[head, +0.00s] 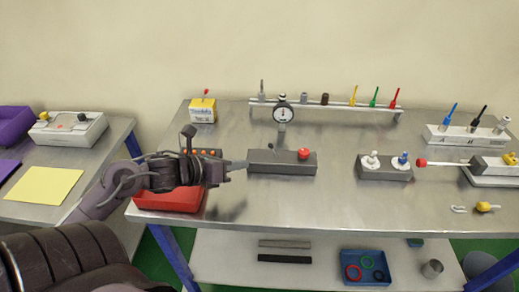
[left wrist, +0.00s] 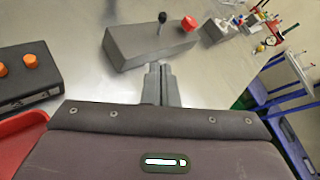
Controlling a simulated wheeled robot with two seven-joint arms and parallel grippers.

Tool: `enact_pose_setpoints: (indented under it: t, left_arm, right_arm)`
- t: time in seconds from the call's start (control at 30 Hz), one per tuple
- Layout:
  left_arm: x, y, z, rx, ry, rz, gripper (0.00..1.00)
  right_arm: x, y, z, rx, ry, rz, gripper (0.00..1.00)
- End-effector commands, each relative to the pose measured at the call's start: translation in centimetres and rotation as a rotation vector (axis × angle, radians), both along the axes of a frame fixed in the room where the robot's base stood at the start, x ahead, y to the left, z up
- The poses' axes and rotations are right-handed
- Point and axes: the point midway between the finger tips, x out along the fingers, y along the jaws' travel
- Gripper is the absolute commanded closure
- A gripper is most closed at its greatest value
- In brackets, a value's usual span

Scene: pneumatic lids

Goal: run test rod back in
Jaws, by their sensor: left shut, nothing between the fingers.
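A rod with a red knob (head: 422,162) sticks out to the left from a grey-and-white block (head: 487,168) at the right of the table. My left gripper (head: 241,165) is shut and empty, far to the left of that rod. Its fingertips are at the left end of a dark grey block (head: 266,168) with a red button (head: 304,153) on top. In the left wrist view the closed fingers (left wrist: 161,75) point at this grey block (left wrist: 140,45); whether they touch it I cannot tell. My right gripper is not in view.
A block with white and blue knobs (head: 384,173) stands between the grey block and the rod. A dial gauge (head: 283,115) and a rack of coloured tools (head: 340,106) are behind. A red tray (head: 165,201) lies under my left arm. The table's front middle is clear.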

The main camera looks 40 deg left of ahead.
Motion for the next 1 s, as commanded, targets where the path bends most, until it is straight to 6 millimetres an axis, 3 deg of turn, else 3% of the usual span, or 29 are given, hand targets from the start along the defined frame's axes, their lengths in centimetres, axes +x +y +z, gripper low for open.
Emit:
enact_pose_setpoints:
  t: [0.23, 0.43, 0.63, 1.0]
  left_arm:
    - [4.2, -1.5, -1.6, -0.001, -0.003, 0.000, 1.00]
    - [6.5, -1.3, -0.6, -0.001, -0.003, 0.002, 1.00]
    - [7.6, -1.4, -0.6, -0.001, 0.000, 0.002, 1.00]
    - [7.7, -1.4, -0.6, 0.000, 0.000, 0.001, 1.00]
  right_arm:
    - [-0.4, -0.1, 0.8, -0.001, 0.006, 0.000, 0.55]
    - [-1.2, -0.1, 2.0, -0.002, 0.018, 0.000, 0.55]
    - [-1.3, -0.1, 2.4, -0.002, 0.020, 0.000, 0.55]
    - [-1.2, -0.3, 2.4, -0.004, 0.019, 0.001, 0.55]
